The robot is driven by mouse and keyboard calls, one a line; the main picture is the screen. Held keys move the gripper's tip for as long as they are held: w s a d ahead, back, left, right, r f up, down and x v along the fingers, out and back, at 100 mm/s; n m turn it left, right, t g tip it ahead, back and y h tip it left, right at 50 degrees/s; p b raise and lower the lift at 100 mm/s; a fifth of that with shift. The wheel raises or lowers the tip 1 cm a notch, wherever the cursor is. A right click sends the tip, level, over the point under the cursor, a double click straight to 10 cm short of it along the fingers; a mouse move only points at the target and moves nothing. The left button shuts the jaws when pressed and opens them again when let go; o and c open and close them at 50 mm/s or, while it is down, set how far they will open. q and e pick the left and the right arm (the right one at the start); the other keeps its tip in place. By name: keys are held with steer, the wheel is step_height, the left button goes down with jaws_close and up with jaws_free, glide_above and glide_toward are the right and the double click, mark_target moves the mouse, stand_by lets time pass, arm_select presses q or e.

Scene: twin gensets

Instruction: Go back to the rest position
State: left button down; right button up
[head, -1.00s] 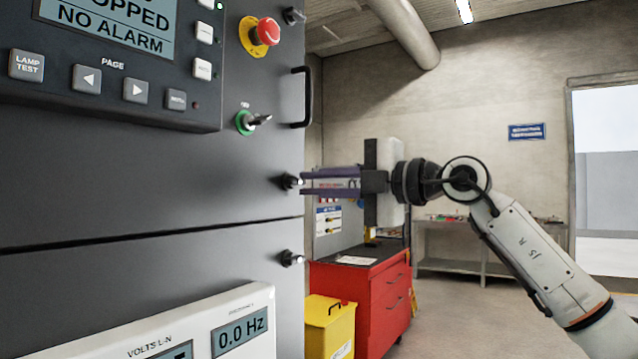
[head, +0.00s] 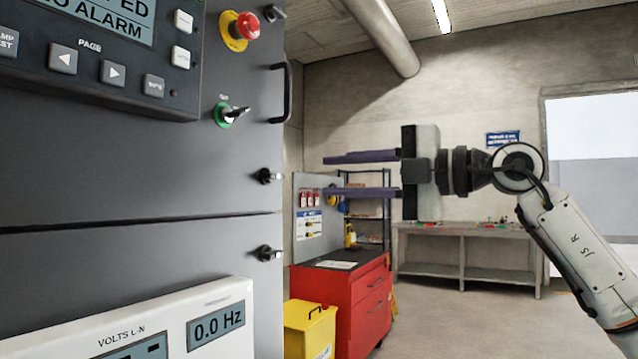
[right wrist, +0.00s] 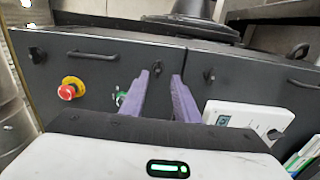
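My right gripper (head: 362,174) is in the head view, right of the dark panel (head: 130,170) and clear of it. Its two purple fingers point left and stand wide apart with nothing between them. In the right wrist view the purple fingers (right wrist: 160,98) point toward the dark cabinet front, apart and empty. The panel carries a red emergency stop button (head: 240,31) on a yellow ring and a green-ringed switch (head: 231,114). My left gripper is in neither view.
A white meter box (head: 140,325) reads 0.0 Hz at the lower left. A black handle (head: 281,93) and latches stick out from the panel. A red tool cabinet (head: 345,300), yellow bin (head: 310,325) and grey workbench (head: 465,250) stand beyond. Floor at the lower right is free.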

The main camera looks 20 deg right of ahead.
steer(key=shift+s+d, duration=0.25)
steer(key=shift+s, duration=0.1)
